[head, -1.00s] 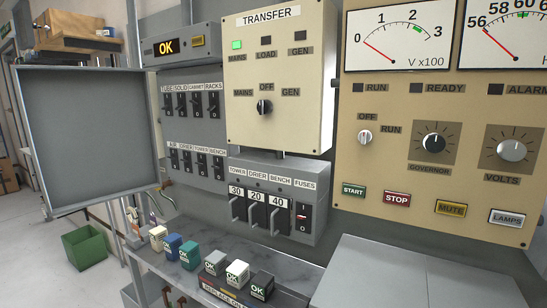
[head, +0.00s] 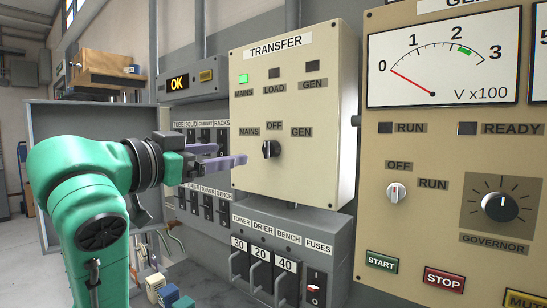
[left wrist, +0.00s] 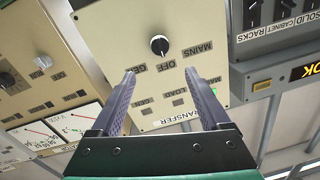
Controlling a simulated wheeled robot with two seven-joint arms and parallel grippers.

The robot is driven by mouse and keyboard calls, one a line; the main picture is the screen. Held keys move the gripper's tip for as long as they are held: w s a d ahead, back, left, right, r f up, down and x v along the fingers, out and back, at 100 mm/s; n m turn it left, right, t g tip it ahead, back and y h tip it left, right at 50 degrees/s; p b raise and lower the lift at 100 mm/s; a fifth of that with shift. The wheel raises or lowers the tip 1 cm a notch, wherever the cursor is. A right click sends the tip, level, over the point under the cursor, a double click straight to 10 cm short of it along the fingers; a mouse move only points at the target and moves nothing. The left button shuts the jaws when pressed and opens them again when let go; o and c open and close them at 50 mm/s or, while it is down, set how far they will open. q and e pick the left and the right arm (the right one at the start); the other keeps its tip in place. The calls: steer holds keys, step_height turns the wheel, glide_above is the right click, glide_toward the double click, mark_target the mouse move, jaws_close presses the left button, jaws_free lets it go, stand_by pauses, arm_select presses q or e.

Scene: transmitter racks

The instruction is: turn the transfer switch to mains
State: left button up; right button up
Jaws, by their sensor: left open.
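The transfer switch is a black knob (head: 270,149) on the cream TRANSFER panel (head: 325,160), with MAINS at its left, OFF above and GEN at its right. Its pointer appears to stand at OFF. The green MAINS lamp (head: 243,78) is lit; the LOAD and GEN lamps are dark. My left gripper (head: 230,154) is open and empty, left of the knob and apart from it. In the left wrist view the panel is upside down; the knob (left wrist: 160,45) shows beyond and between the open fingers (left wrist: 161,77). My right gripper is not in view.
A breaker panel with an OK display (head: 177,82) is left of the transfer box, partly behind my left arm. Fuse switches (head: 260,268) sit below it. A meter panel (head: 385,200) with knobs and buttons stands at the right. Space before the transfer box is clear.

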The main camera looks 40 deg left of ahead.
arm_select(q)
steer(key=p, duration=0.2)
glide_toward(266, 149)
steer(key=w, duration=0.1)
steer(key=w+p, duration=0.1)
steer(key=w, duration=0.1)
steer(key=w+p, duration=0.1)
steer(key=w, duration=0.2)
steer(key=w+a+p, duration=0.1)
steer(key=w, duration=0.2)
steer(key=shift+r, duration=0.2)
steer(key=shift+w+f, duration=0.15)
steer(key=shift+w, duration=0.1)
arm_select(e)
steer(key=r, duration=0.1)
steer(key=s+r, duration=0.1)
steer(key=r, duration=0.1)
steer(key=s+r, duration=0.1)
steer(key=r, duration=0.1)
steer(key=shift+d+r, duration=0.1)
arm_select(q)
steer(key=shift+c, duration=0.3)
jaws_close()
